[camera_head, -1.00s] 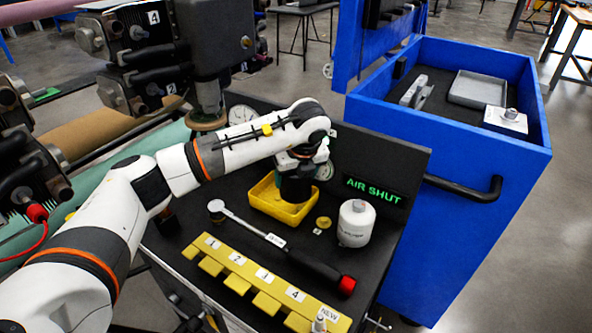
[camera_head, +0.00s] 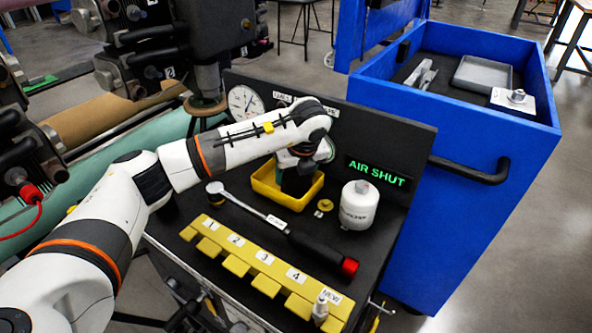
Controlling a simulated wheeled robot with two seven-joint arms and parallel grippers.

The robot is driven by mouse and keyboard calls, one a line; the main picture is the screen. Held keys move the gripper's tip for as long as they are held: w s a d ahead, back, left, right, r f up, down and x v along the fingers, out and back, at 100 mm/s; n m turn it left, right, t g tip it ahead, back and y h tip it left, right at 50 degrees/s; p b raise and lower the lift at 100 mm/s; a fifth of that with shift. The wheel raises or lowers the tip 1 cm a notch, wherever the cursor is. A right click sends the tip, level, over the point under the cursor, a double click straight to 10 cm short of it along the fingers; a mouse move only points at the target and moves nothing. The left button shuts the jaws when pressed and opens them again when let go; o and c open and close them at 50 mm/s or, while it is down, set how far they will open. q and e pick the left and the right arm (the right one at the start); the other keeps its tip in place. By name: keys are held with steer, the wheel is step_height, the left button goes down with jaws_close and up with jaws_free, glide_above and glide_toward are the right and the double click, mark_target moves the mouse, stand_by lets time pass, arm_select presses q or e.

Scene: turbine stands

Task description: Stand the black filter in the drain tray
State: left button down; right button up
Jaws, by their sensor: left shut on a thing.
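The black filter (camera_head: 297,182) is upright in my left gripper (camera_head: 299,163), which is shut on it from above. The filter's lower end is inside the outline of the yellow drain tray (camera_head: 264,194), near its right side. The tray's front wall and the filter's dark colour make it hard to tell whether the filter touches the tray floor. The gripper's fingers are small and partly hidden by my wrist. My right gripper is not in view.
A white filter canister (camera_head: 358,206) stands right of the tray, beside a small brass disc (camera_head: 324,205). A wrench with a black and red handle (camera_head: 320,252) lies in front. A yellow numbered rack (camera_head: 265,264) runs along the front edge. An AIR SHUT panel (camera_head: 377,172) stands behind.

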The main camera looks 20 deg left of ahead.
arm_select(q)
steer(key=shift+f, duration=0.25)
steer(key=shift+s+f+b, duration=0.15)
steer(key=shift+f+b, duration=0.2)
steer(key=shift+b, duration=0.1)
steer(key=c, duration=0.6)
jaws_free()
steer(key=o, duration=0.6)
steer(key=shift+f, duration=0.1)
steer(key=shift+r, duration=0.2)
